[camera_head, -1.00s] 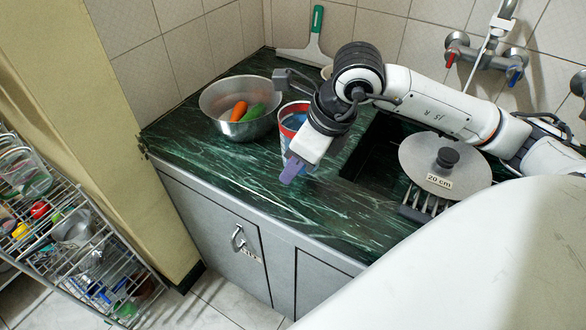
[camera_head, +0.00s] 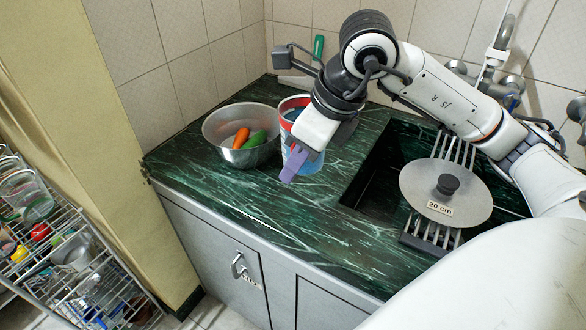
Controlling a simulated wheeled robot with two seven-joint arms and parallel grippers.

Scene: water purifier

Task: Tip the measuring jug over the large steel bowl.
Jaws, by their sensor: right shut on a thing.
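The large steel bowl (camera_head: 227,156) stands on the dark green counter, left of the jug. An orange carrot-like item (camera_head: 241,138) and a green item (camera_head: 254,140) lie in it. The measuring jug (camera_head: 288,104) has a red and white rim band, and blue shows inside. It looks about upright, just right of the bowl. My right gripper (camera_head: 294,163) is shut on the jug at its near side, with a lilac piece at the tip. The gripper and wrist hide much of the jug, so I cannot tell whether its base touches the counter. My left gripper is out of view.
A steel lid marked 20 cm (camera_head: 421,208) rests on a slatted rack (camera_head: 432,237) across the sink at right. A green-handled squeegee (camera_head: 319,46) leans at the back wall. The counter (camera_head: 265,215) in front of bowl and jug is clear. A wire dish rack (camera_head: 75,265) stands lower left.

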